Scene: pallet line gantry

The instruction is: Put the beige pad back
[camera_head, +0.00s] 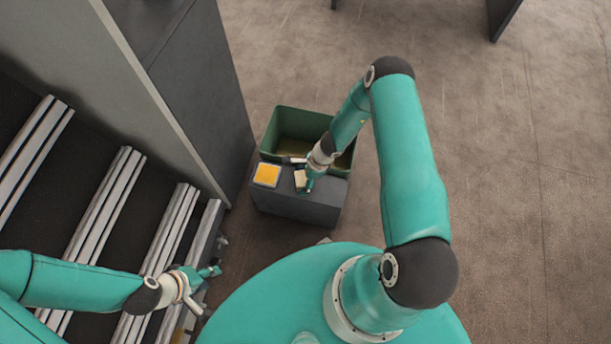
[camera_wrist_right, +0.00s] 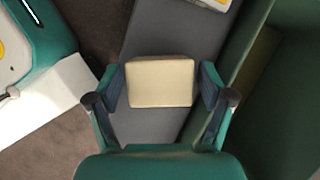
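In the head view the pad (camera_head: 300,179) and the right gripper (camera_head: 304,181) are over the top of a dark grey block (camera_head: 322,205). I cannot tell whether the pad touches the block. My left gripper (camera_head: 205,284) is at the lower left, beside the metal rails and far from the pad; its finger opening is unclear.
A yellow-orange pad with a pale rim (camera_head: 267,175) lies on the block's left end. An open green bin (camera_head: 283,118) stands just behind the block. Metal rails (camera_head: 98,205) and a tall grey panel (camera_head: 205,85) fill the left.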

